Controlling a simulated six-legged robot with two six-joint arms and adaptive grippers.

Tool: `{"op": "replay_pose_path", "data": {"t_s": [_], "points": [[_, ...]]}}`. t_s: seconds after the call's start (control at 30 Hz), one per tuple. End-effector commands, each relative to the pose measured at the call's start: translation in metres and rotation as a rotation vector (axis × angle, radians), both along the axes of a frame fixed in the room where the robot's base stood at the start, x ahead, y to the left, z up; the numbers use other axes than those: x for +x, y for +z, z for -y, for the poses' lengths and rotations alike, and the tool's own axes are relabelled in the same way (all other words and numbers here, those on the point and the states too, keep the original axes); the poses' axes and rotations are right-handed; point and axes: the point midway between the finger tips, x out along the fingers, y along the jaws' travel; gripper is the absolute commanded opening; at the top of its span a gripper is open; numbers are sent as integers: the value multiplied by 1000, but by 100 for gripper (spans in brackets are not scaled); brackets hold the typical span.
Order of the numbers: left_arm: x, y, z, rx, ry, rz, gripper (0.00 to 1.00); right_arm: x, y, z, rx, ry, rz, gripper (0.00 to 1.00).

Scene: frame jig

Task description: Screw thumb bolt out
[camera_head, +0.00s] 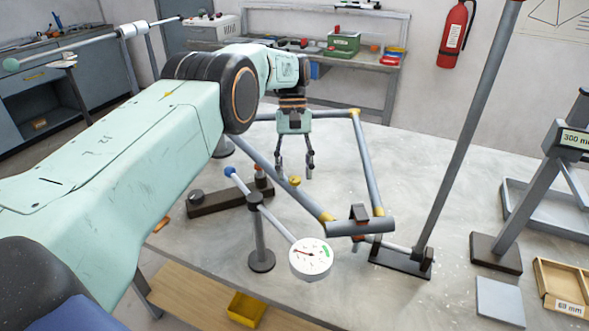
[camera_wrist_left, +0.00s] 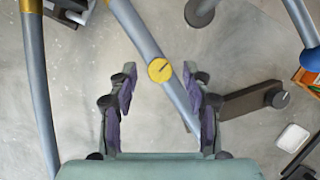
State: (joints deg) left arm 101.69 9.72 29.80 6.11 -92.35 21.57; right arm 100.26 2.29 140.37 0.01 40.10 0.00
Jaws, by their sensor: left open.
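The thumb bolt (camera_head: 295,181) is a small yellow round knob on a grey tube of the frame (camera_head: 366,160). In the left wrist view the bolt (camera_wrist_left: 160,70) shows its round top with a dark line across it. My left gripper (camera_head: 296,172) points down over this tube, with its fingers apart. In the left wrist view the bolt lies between the open fingertips of my left gripper (camera_wrist_left: 159,76), with a gap on both sides. I cannot tell the exact height of the fingertips against the bolt. My right gripper is not in view.
A dial gauge (camera_head: 310,258) on a post stands in front of the frame. A tall slanted grey post (camera_head: 468,130) rises to the right. A dark bar clamp (camera_head: 215,201) lies left of the bolt. A wooden tray (camera_head: 560,288) sits at the right edge.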

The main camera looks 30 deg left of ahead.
Motion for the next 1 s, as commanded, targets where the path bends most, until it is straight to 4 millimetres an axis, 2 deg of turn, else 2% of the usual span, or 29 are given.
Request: {"op": "replay_pose_path", "data": {"t_s": [0.3,0.5,0.67,1.0], "points": [[1,57,0,1,1,5,50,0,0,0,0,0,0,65],[1,85,0,0,0,5,50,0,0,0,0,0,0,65],[0,94,0,0,0,2,50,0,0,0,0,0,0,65],[1,98,0,0,0,7,50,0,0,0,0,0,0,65]]}}
